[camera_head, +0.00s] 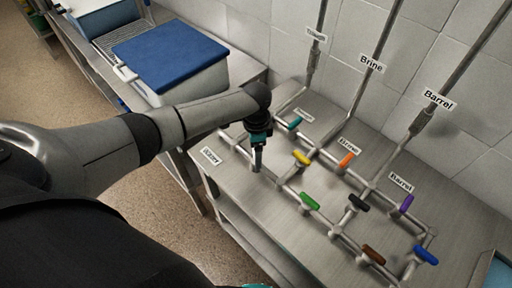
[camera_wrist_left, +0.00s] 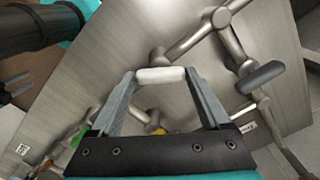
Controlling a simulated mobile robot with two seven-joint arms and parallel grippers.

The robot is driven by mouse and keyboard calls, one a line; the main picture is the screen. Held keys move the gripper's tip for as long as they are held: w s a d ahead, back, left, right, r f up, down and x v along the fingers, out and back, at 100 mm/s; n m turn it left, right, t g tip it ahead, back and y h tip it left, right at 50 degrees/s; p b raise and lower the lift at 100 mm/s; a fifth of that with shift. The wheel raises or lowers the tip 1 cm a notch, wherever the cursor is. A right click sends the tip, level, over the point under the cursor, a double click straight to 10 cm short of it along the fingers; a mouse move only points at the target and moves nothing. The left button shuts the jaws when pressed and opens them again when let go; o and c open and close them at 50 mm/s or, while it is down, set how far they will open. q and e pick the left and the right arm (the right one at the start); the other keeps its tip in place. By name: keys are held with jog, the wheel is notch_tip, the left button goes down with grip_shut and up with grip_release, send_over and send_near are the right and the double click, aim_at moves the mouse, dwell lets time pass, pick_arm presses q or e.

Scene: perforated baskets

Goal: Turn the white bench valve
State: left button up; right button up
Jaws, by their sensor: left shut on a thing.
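The white bench valve (camera_wrist_left: 160,75) is a short white bar handle on a grey pipe. In the left wrist view it lies crosswise between the fingertips of my left gripper (camera_wrist_left: 160,80), which is shut on it, one finger at each end. In the head view my left gripper (camera_head: 257,162) reaches down to the pipework near the left part of the metal bench (camera_head: 235,175). The white handle is hidden there by the gripper. My right gripper is not in view.
Several other coloured handles stand nearby, including yellow (camera_head: 301,159), green (camera_head: 309,201), orange (camera_head: 346,160), black (camera_head: 358,203) and blue (camera_head: 425,255). Pipes labelled Brine and Barrel run up the tiled wall. A blue-lidded white box (camera_head: 170,55) stands on another bench at the left.

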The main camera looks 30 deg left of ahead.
pick_arm(q)
jog(key=m, duration=0.5)
jog(key=shift+w+d+r+m+p, duration=0.1)
jog(key=shift+m+p, duration=0.2)
jog(key=shift+p, duration=0.1)
jog(key=m, duration=0.5)
dwell(0.4)
jog(key=o, duration=1.2)
notch_tip(320, 180, up, 15)
jog(key=shift+r+p, duration=0.1)
jog(key=shift+p, duration=0.2)
